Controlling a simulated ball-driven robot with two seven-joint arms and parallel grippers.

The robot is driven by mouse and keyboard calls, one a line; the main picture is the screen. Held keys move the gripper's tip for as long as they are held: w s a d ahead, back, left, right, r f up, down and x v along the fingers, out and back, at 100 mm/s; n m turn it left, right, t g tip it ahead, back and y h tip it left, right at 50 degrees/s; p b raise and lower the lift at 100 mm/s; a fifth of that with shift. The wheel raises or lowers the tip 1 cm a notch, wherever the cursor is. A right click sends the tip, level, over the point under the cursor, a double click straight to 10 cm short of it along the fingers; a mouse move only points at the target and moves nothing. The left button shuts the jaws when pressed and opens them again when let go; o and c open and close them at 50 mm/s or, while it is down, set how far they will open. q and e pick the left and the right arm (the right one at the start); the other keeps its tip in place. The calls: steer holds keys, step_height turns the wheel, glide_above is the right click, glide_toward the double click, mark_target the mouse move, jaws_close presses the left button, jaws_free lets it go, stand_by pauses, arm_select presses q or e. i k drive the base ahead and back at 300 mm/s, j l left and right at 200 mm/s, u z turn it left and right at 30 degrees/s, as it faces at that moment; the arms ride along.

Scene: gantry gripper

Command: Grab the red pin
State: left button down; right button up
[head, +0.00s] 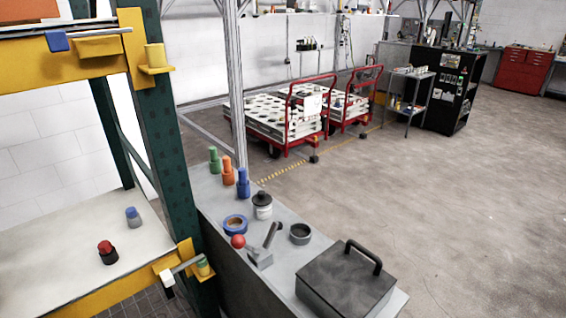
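No plain red pin stands out. On the white shelf (85,240) at lower left is a short black piece with a red top (105,247). Right of it and farther back is a grey piece with a blue top (133,217). On the grey bench stand a green pin (214,160), an orange-red pin (228,171) and a blue pin (243,184), upright in a row. A red ball (238,241) lies farther forward on the bench. Neither of my grippers is in view.
The grey bench (279,243) also holds a blue ring (236,224), a white jar with black lid (262,205), a dark ring (300,234), a metal lever piece (266,249) and a dark handled box (346,285). A green post (169,150) with yellow beams stands left. Open floor lies right.

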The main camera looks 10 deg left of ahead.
mark_target(105, 246)
steer(key=u, duration=1.6)
steer(key=i+j, duration=0.65)
steer(key=i+z, duration=0.05)
